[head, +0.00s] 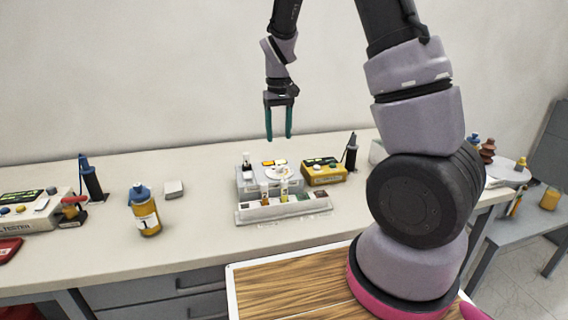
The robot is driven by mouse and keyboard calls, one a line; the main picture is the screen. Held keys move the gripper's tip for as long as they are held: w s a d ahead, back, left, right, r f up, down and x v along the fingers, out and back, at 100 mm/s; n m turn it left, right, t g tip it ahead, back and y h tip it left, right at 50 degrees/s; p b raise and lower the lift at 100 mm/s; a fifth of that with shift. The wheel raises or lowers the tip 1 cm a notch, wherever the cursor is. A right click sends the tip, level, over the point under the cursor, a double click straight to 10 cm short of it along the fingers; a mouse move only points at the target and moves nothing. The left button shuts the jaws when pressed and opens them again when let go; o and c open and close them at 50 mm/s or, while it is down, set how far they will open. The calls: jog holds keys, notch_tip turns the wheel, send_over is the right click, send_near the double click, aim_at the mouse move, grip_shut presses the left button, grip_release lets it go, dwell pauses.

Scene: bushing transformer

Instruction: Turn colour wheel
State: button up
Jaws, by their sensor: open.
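The likely colour wheel (279,173) is a small pale disc on top of a grey device (250,182) at the middle of the bench. It is small in the picture, and its markings and turn angle cannot be made out. My gripper (279,137) points down with two teal fingers apart and nothing between them. In the picture it hangs just above the device, and the fingertips look clear of it.
A yellow tester box (324,172) stands right beside the device, with a dark probe (351,152) behind it. A white tray (284,211) with small bottles is in front. A yellow bottle (146,215) stands left. Bare bench (200,225) lies between the bottle and tray.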

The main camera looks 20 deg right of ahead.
aim_at(279, 165)
notch_tip(279, 165, down, 10)
jog(key=shift+f, duration=0.25)
dwell(0.3)
grip_shut()
